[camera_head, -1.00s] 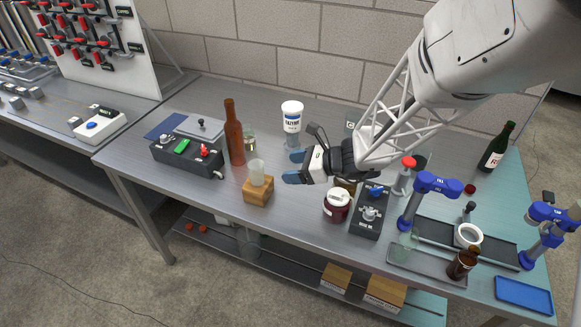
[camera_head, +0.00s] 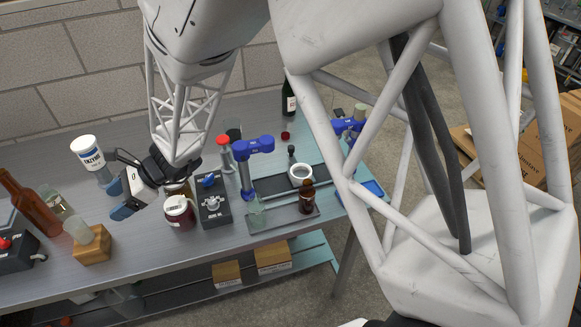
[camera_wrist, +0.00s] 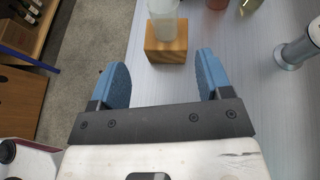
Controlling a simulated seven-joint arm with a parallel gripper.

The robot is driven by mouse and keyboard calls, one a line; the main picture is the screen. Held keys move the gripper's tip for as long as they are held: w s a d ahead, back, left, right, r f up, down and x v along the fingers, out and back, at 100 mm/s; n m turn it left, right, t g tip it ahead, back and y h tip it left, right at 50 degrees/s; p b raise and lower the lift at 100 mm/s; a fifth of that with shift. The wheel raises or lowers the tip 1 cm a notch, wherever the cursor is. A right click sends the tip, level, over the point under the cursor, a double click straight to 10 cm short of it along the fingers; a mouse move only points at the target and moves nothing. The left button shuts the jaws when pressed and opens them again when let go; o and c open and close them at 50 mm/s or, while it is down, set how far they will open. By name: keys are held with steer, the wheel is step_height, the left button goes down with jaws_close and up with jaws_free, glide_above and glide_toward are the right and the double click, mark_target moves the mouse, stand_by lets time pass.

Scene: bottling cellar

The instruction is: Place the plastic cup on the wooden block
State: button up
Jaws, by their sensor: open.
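The translucent plastic cup (camera_head: 78,230) stands on the wooden block (camera_head: 93,248) on the steel bench, at the left in the head view. In the wrist view the cup (camera_wrist: 163,20) stands on top of the block (camera_wrist: 166,47), ahead of the fingertips. My gripper (camera_head: 118,199) is open and empty, to the right of the cup and apart from it. In the wrist view the two blue fingers (camera_wrist: 161,75) are spread wide with bare bench between them. The cup's upper part is cut off in the wrist view.
A brown bottle (camera_head: 32,204) and a glass jar (camera_head: 54,200) stand behind and left of the cup.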

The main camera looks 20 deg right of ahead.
steer(key=s+d+r+n+t+h, duration=0.1)
steer(key=s+d+r+n+h, duration=0.3)
steer(key=d, duration=1)
steer(key=s+d+r+n+t+h, duration=0.2)
steer(key=s+d+r+n+h, duration=0.2)
steer(key=s+d, duration=0.6)
steer(key=s+d+r+n+t+h, duration=0.1)
steer(key=s+d+r+n+h, duration=0.4)
steer(key=d, duration=1.2)
step_height(320, 180, up, 3)
steer(key=shift+s+d+r+n+t, duration=0.2)
steer(key=shift+s+d+n+t, duration=0.1)
steer(key=shift+s+n, duration=0.8)
steer(key=shift+w, duration=0.15)
